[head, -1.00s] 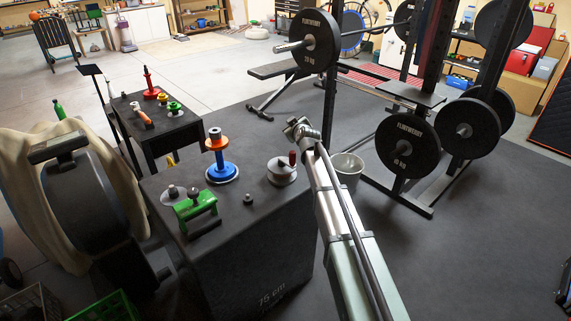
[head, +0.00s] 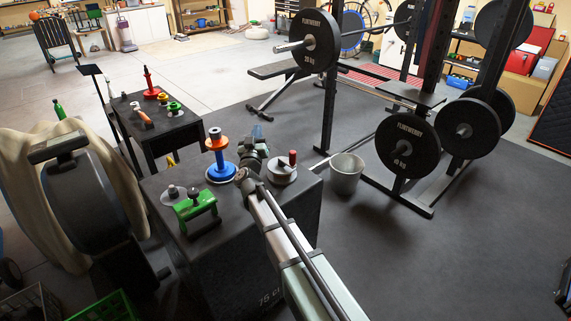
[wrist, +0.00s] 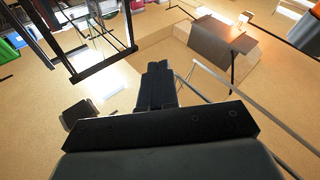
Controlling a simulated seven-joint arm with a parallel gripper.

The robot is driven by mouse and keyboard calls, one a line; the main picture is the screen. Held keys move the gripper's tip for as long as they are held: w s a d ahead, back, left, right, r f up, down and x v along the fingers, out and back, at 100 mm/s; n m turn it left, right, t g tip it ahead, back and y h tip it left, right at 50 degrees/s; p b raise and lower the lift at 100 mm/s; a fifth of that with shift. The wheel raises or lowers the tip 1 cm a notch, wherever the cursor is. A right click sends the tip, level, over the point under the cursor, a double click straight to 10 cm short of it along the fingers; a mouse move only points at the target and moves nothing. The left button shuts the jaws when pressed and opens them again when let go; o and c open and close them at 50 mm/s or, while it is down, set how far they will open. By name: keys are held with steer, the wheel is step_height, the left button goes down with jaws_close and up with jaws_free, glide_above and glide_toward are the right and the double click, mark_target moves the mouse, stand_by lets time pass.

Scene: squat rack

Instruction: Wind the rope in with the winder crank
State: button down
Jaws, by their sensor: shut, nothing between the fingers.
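A round grey drum (head: 281,174) with an upright red knob (head: 292,157) sits on top of the black box, near its right back edge. It looks like the winder and its crank. I cannot make out a rope on it. My gripper (head: 257,132) is just left of and behind the drum in the head view, in the air and apart from the red knob. In the wrist view the dark fingers of my gripper (wrist: 158,85) are together and empty. My arm partly covers the front left of the drum.
The black box (head: 245,230) also carries a blue and orange spool post (head: 220,160) and a green bracket (head: 195,208). A grey bucket (head: 346,173) stands on the floor to the right, before the squat rack (head: 430,120). A small black table (head: 155,125) stands behind left.

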steer(key=s+d+f+m+g+h, duration=0.2)
steer(key=s+f+m+g+h, duration=0.4)
steer(key=s+f+m+h, duration=0.6)
steer(key=n+y, duration=0.3)
glide_toward(292, 159)
steer(key=x, duration=0.5)
steer(key=shift+w+a, duration=0.1)
steer(key=shift+w, duration=0.3)
steer(key=shift+w+d, duration=0.35)
steer(key=shift+w, duration=0.1)
steer(key=shift+w+d, duration=0.55)
steer(key=shift+d, duration=0.15)
steer(key=shift+s, duration=0.1)
